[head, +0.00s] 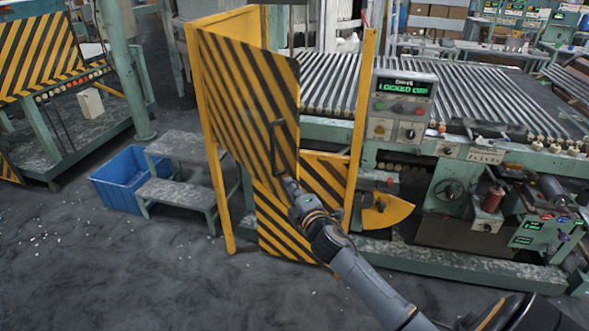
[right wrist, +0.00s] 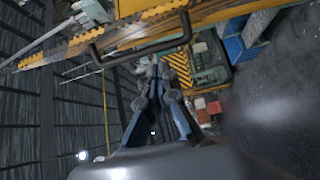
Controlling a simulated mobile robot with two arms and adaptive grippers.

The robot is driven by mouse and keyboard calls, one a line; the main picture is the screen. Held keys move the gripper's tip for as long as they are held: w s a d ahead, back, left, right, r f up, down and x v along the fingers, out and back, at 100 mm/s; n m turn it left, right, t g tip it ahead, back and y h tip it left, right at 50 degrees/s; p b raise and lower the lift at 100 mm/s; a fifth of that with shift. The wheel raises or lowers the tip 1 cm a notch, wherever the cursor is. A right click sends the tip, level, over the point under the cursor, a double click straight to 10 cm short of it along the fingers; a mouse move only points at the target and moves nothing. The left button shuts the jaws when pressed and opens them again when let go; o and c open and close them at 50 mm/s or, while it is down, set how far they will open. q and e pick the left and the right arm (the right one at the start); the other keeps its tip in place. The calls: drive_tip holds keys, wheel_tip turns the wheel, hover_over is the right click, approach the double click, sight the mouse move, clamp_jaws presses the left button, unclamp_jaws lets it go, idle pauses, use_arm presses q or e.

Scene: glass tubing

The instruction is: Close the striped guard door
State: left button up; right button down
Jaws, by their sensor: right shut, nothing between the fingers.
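The striped guard door (head: 238,90) is a yellow and black panel by the left yellow post. It stands partly open: a gap with rollers behind shows between its right edge and the right yellow post (head: 361,120). Its dark handle (head: 274,150) is near the lower right of the panel and also shows as a dark bar in the right wrist view (right wrist: 142,51). My right gripper (head: 289,184) is shut and empty, just below the handle in the head view. In the right wrist view its fingers (right wrist: 164,72) are beside the handle bar, not around it; contact is unclear.
A lower striped panel (head: 325,178) is behind the door. A control box (head: 402,103) and roller conveyor (head: 455,85) are to the right. Grey steps (head: 178,192) and a blue bin (head: 122,180) stand left. The floor (head: 120,275) in front is mostly clear.

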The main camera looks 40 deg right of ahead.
sight(296, 172)
drive_tip(key=w+d+p, duration=0.2)
drive_tip(key=w+d, duration=0.2)
drive_tip(key=d, duration=0.1)
drive_tip(key=shift+w, duration=0.3)
drive_tip(key=shift+a, duration=0.1)
